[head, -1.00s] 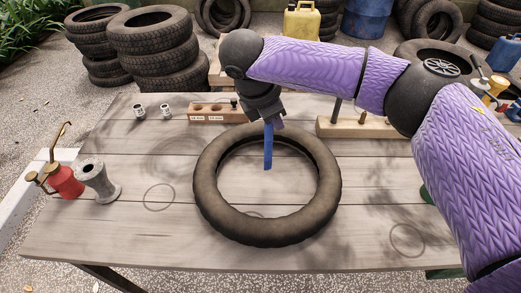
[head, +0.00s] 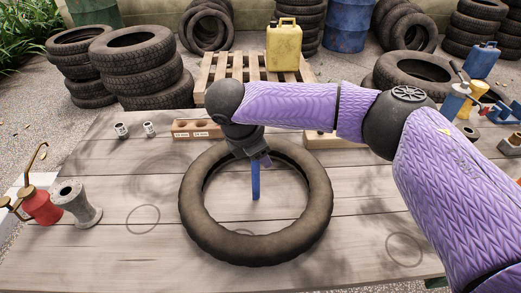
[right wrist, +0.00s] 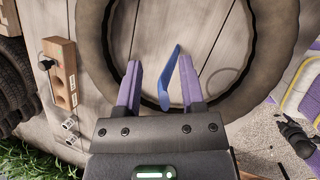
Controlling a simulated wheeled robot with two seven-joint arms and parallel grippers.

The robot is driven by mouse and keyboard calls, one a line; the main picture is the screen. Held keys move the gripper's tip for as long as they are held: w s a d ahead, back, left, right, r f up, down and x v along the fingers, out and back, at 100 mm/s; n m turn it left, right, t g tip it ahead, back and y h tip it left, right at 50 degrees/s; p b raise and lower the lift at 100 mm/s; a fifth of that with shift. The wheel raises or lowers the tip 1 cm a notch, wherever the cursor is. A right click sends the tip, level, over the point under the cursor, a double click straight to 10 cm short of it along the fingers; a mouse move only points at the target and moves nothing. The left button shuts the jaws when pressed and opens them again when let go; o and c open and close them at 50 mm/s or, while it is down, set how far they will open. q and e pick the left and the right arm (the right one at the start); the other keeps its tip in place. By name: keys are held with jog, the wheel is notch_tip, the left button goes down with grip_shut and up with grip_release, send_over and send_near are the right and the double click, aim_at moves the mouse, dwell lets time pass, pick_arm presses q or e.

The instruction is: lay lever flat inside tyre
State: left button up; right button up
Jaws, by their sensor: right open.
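The black tyre (head: 205,235) lies flat on the grey plank table, with bare planks showing through its middle. The blue lever (head: 256,182) is within the tyre's opening in the head view, reaching down from my right gripper (head: 260,160). In the right wrist view the lever (right wrist: 165,88) lies between the two purple fingers of the gripper (right wrist: 160,68), nearer the right finger, with a gap to the left one. These jaws are open. I cannot tell whether the lever's lower end touches the planks. The gripper hides its upper end in the head view. My left gripper is out of view.
A wooden block with holes (head: 190,125) and two small metal sockets (head: 150,129) sit behind the tyre. A grey spool (head: 78,205) and a red oil can (head: 40,206) stand at the left. Another wooden block (head: 335,141) is behind right. The table's front left is clear.

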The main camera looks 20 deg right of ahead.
pick_arm(q)
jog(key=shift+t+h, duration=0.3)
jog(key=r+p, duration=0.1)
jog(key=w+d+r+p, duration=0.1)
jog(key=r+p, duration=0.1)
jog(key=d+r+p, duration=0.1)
jog(key=p, duration=0.1)
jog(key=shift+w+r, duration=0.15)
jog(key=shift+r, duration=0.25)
pick_arm(e)
jog(key=v, duration=1.2)
jog(key=shift+r, duration=0.15)
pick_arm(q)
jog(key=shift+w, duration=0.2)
